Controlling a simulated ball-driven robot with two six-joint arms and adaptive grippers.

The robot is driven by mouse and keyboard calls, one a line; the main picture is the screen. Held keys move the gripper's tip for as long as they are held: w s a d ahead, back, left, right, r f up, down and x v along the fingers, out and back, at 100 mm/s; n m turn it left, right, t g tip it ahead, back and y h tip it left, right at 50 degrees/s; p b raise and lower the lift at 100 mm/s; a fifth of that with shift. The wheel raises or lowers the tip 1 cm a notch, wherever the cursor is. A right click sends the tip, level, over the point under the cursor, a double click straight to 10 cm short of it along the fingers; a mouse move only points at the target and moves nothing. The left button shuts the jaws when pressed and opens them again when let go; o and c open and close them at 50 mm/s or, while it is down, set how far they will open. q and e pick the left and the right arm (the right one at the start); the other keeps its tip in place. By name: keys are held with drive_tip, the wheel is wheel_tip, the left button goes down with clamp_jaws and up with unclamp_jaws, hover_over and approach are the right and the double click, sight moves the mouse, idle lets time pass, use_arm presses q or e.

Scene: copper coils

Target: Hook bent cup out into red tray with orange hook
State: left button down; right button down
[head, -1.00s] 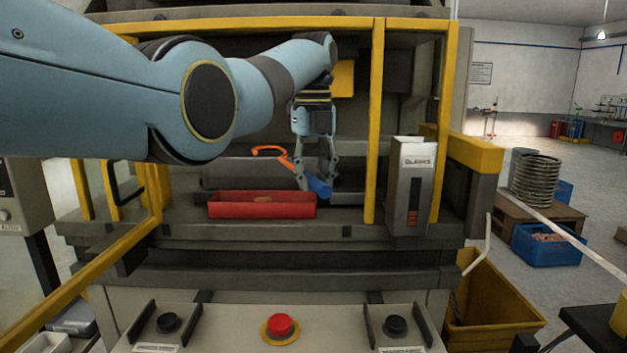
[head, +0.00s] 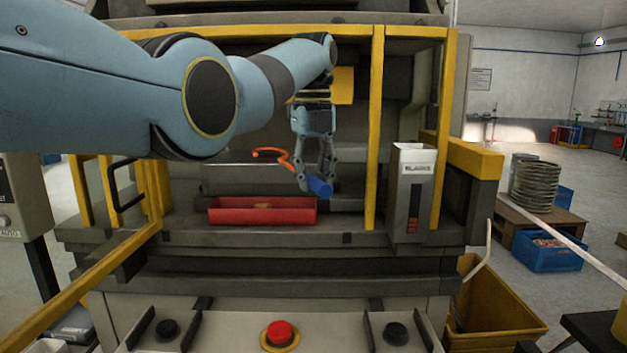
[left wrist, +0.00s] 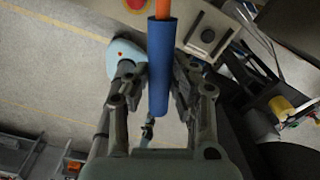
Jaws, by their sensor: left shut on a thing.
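The orange hook (head: 272,153) has a blue handle (head: 319,187). My left gripper (head: 313,185) is shut on that blue handle, above and to the right of the red tray (head: 262,217). The hook's curved orange end points to the left, above the tray. In the left wrist view, the blue handle (left wrist: 160,65) lies between the two fingers, with the orange shaft (left wrist: 162,9) beyond it. A small copper-coloured piece (head: 263,205) lies in the red tray; I cannot tell if it is the bent cup. My right gripper is not in view.
Yellow posts (head: 378,130) frame the press opening. A grey box (head: 411,200) stands to the right of the opening. A red button (head: 280,334) is on the front panel. A yellow bin (head: 490,315) and blue crate (head: 547,252) are on the right.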

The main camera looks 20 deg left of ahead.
use_arm(q)
drive_tip(key=shift+r, duration=2.25)
